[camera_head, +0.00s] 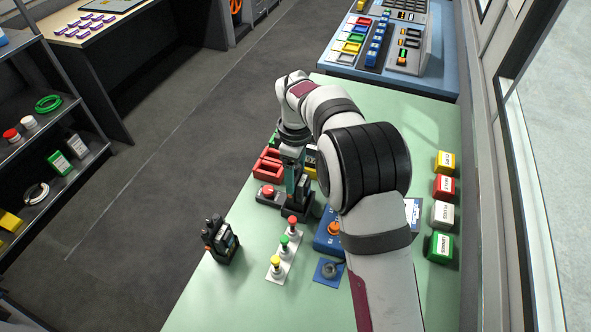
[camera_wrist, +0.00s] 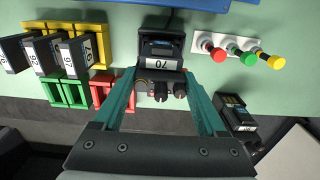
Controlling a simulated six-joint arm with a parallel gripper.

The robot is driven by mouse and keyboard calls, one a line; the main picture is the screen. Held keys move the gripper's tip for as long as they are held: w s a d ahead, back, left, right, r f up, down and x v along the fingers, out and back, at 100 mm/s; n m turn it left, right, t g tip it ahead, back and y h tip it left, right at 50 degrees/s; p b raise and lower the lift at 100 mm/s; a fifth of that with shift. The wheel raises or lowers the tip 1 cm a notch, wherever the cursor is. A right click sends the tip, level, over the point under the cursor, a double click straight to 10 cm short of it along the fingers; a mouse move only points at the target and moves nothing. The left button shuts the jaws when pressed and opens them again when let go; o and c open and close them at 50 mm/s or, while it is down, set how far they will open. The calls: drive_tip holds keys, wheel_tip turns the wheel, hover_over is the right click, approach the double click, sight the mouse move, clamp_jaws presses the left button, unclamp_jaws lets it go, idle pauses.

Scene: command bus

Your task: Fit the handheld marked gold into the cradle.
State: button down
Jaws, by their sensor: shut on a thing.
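My gripper (camera_head: 292,180) points down over the bench and is shut on a black handheld (camera_wrist: 161,76) with a white number label and knobs, seen between the teal fingers (camera_wrist: 160,100) in the wrist view. A dark base (camera_head: 299,207), which looks like the cradle, lies directly below the gripper in the head view. The handheld's far end overlaps this base in the wrist view; I cannot tell whether it is seated or just above. A second black handheld (camera_head: 221,240) stands at the bench's left edge, also in the wrist view (camera_wrist: 237,116). No gold mark can be made out.
A strip with red, green and yellow buttons (camera_head: 284,250) stands close to the base. A blue box (camera_head: 325,238) is to its right. Several coloured blocks (camera_head: 443,213) line the right edge.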

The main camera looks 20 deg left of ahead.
drive_tip(key=shift+f, duration=0.65)
unclamp_jaws()
drive_tip(key=shift+r, duration=3.55)
